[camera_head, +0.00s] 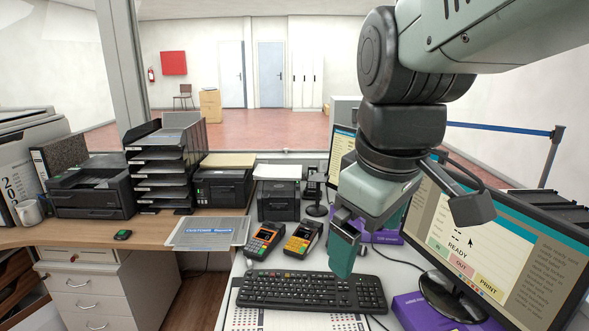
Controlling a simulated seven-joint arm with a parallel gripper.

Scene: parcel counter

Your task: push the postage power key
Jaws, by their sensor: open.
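My gripper (344,262) is open and empty, pointing down above the back of the black keyboard (312,291). One teal finger is plain; the other is mostly hidden. I cannot make out a postage power key or tell which machine bears it. Two small keypad devices stand left of my gripper: one with orange trim (264,241) and one with yellow trim (302,239). A black printer (278,205) stands behind them, and another black machine (222,190) stands further left. Their small keys are too small to read.
A large monitor (500,240) showing "READY" stands close on the right, with a purple box (410,309) at its foot. A second monitor (341,150) is behind my arm. A tray stack (165,165) stands back left. Free wood desk (80,232) lies left.

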